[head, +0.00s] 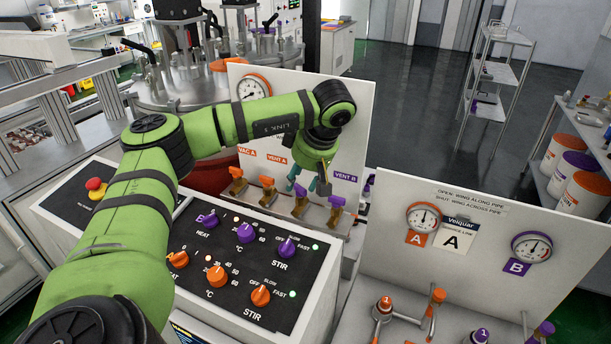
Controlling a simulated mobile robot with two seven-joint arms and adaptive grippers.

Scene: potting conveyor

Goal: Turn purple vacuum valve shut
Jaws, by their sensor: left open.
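A row of small valves stands on brass stems along the foot of an upright white panel. Two have orange wings, under the labels VAC A and VENT A. Two have purple wings. The right purple valve (336,202) is by the VENT B label. The left purple valve (300,191), between VENT A and VENT B, appears to be the purple vacuum valve; its label is hidden behind my arm. My left gripper (306,184) points down just above it, open, teal fingertips apart. I cannot tell whether they touch the wing. My right gripper is out of view.
A control box (335,247) with orange and purple knobs stands in front of the valves. Another panel (478,220) with gauges A and B stands at the right. A steel vessel (150,92) is behind my arm. A shelf with drums is at far right.

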